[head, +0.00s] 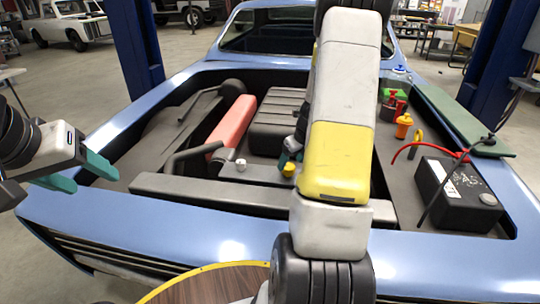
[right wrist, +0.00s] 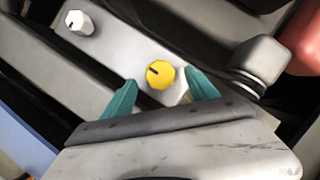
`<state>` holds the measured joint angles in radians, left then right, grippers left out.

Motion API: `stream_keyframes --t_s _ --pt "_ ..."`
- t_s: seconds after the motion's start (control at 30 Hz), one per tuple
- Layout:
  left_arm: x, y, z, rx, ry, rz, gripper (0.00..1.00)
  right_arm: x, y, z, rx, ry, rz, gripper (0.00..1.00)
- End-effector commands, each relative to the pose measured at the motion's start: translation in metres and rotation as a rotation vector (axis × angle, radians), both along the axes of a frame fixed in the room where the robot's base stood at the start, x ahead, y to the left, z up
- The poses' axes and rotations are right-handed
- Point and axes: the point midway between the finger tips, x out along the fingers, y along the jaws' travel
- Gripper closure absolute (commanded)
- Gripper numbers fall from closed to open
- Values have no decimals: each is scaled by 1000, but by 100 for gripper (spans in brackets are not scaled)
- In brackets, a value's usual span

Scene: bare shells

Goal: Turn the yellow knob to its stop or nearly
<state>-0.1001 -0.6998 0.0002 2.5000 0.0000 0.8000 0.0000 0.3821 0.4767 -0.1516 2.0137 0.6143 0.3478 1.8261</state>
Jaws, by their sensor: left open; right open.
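The yellow knob (right wrist: 160,75) is round with a dark pointer line and sits on a grey bar (right wrist: 122,50) in the engine bay. In the head view the yellow knob (head: 289,169) shows just left of my right arm. My right gripper (right wrist: 160,97) is open, its teal fingertips on either side of and a little short of the knob; I cannot tell if they touch it. In the head view my right gripper (head: 287,158) is mostly hidden behind my arm. My left gripper (head: 82,172) is open and empty over the car's left fender.
A white knob (right wrist: 79,22) sits on the same bar, also seen in the head view (head: 241,165). A red block (head: 232,126) and a black engine cover (head: 277,118) lie behind. A black battery (head: 458,194) with red cable stands at right.

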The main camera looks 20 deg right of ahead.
Motion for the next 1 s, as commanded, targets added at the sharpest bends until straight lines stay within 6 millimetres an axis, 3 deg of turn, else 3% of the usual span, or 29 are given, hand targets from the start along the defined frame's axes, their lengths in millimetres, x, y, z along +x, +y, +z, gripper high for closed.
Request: stream_keyframes --t_s 0.2,0.53,0.83,1.0 --pt "0 0 0 0 0 0 41 8 2 -22 -1 1 2 32" --pt "0 0 0 0 0 0 41 10 3 -25 -1 0 4 34" --pt "0 0 0 0 0 0 41 10 3 -25 -1 0 4 93" --pt "0 0 0 0 0 0 41 10 2 -25 -2 0 10 94"
